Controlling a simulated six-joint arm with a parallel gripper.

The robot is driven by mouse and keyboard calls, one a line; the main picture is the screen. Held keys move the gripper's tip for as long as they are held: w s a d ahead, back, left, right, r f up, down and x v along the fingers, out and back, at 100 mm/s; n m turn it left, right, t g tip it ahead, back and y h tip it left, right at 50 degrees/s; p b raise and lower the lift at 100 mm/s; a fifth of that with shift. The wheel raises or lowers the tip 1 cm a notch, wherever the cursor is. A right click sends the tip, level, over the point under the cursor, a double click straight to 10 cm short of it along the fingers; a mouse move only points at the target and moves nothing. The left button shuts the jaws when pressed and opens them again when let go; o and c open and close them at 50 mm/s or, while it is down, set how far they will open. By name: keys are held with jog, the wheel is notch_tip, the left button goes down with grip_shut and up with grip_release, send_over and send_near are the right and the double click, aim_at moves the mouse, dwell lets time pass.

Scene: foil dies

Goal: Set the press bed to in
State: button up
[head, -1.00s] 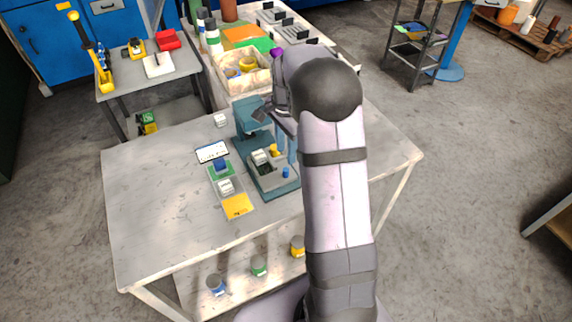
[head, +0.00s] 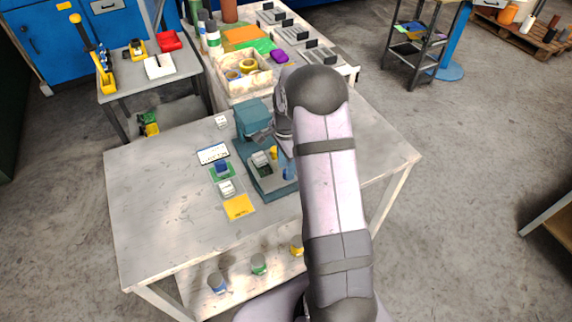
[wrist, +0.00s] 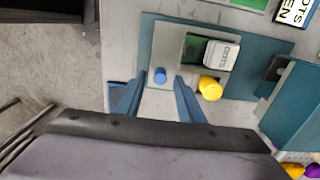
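The teal press (head: 252,118) stands on the table, with its upper part at the back. Its bed is a grey plate (wrist: 189,44) on a teal base (wrist: 148,33). A small blue knob (wrist: 160,75) stands at the plate's other end. My gripper (wrist: 161,82) is open, its two blue fingers either side of the blue knob with gaps. I cannot tell whether they reach down around it. In the head view my arm partly hides the bed.
Left of the press lie a white sign (head: 213,153), a blue die (head: 221,166), a white die (head: 226,188) and a yellow card (head: 238,207). A white block (head: 221,121) stands behind. The table's left part is clear.

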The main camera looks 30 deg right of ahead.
aim_at(275, 150)
jog(key=shift+f, duration=0.35)
jog(key=shift+c, duration=0.7)
grip_shut()
jog(key=shift+w+b, duration=0.5)
jog(key=shift+w, duration=3.55)
jog(key=shift+r, duration=0.1)
jog(key=shift+w, duration=0.1)
jog(key=shift+o, duration=0.7)
grip_release()
jog(key=shift+w, duration=0.1)
